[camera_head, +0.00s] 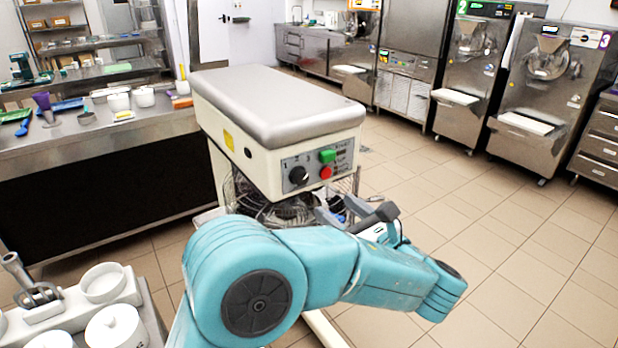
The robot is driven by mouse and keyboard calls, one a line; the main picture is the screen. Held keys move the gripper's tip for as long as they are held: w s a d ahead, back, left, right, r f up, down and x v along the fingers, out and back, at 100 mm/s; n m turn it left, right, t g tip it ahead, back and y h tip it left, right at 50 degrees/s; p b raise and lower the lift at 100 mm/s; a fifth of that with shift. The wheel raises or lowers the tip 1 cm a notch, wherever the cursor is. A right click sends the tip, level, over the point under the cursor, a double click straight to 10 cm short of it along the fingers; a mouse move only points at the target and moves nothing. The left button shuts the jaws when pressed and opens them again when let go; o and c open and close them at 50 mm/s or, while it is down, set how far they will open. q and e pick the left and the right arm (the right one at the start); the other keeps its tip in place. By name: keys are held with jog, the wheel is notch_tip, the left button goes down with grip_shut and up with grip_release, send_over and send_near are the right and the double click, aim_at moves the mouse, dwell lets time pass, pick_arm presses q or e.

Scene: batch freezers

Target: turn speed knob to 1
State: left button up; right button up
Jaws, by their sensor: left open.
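The black speed knob (298,175) sits on the grey control panel on the front of the mixer's cream head (250,105). Small numbers 1, 2 and 3 are printed around it, but I cannot tell which one it points to. A green button (327,156) and a red button (325,172) are to its right. My left gripper (340,212) is open, with grey fingers below and right of the knob, apart from it in the picture. My teal left arm hides part of the gripper and the mixer's lower body. My right gripper is not in view.
A wire guard (345,186) hangs under the mixer head. A steel counter (60,145) with utensils and white pots stands on the left. White containers (115,328) are at the lower left. Batch freezers (550,85) line the back right. The tiled floor on the right is clear.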

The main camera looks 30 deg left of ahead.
aim_at(303, 178)
pick_arm(q)
jog(key=p+x, duration=0.1)
jog(key=x, duration=0.9)
jog(key=shift+w+a+f+p, duration=0.2)
jog(key=shift+w+a, duration=0.25)
jog(key=shift+w, duration=0.15)
jog(key=shift+w+a+f+p, duration=0.15)
jog(key=shift+w+a+p, duration=0.05)
jog(key=shift+w+a, duration=0.3)
jog(key=shift+s+a+r, duration=0.1)
jog(key=shift+s+r, duration=0.1)
jog(key=shift+s, duration=0.15)
jog(key=shift+w+f, duration=0.1)
jog(key=shift+w, duration=0.1)
jog(key=c, duration=0.3)
jog(key=shift+w, duration=0.15)
jog(key=c, duration=0.5)
jog(key=shift+c, duration=1.1)
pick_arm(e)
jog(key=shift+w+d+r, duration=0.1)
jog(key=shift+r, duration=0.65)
